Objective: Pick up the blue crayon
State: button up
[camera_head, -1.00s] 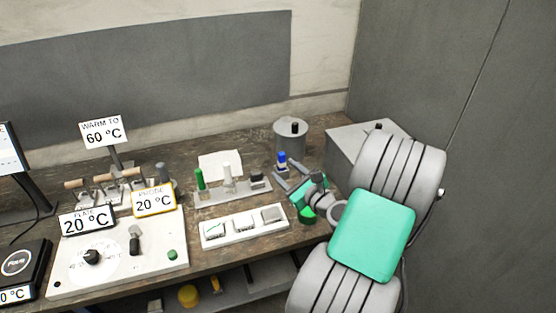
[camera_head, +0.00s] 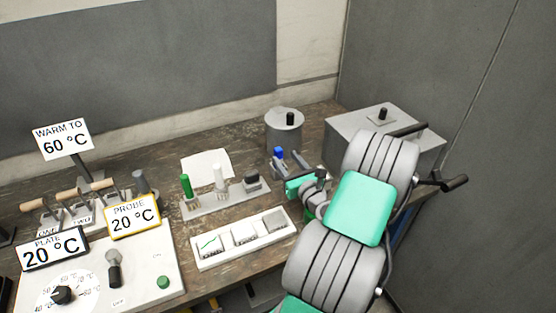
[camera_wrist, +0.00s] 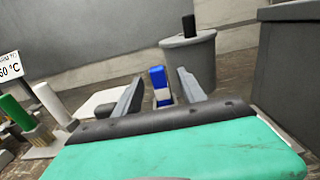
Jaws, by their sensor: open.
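The blue crayon (camera_head: 278,153) stands upright at the back of the bench, with a white band below its blue upper part. It also shows in the wrist view (camera_wrist: 158,78), between my two grey fingers. My gripper (camera_head: 286,160) is open and level with the bench, pointing at the crayon. In the wrist view my gripper (camera_wrist: 160,84) has a finger on each side of the crayon, with gaps showing. I cannot tell how deep the crayon sits between them. Its lower end is partly hidden by my gripper.
A grey cylinder with a black knob (camera_head: 284,128) stands close behind the crayon. A grey box (camera_head: 345,130) is to the right. A rack (camera_head: 205,204) with green and white sticks is left, and a white tray (camera_head: 215,259) is in front. White paper (camera_head: 205,164) lies behind the rack.

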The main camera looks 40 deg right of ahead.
aim_at(280, 154)
jog(key=x, duration=0.2)
jog(key=p+x, duration=0.1)
jog(key=x, duration=0.2)
jog(key=shift+w+a+f+p, duration=0.2)
jog(key=shift+w+p, duration=0.1)
jog(key=shift+w, duration=0.1)
grip_shut()
jog(key=shift+d, duration=0.1)
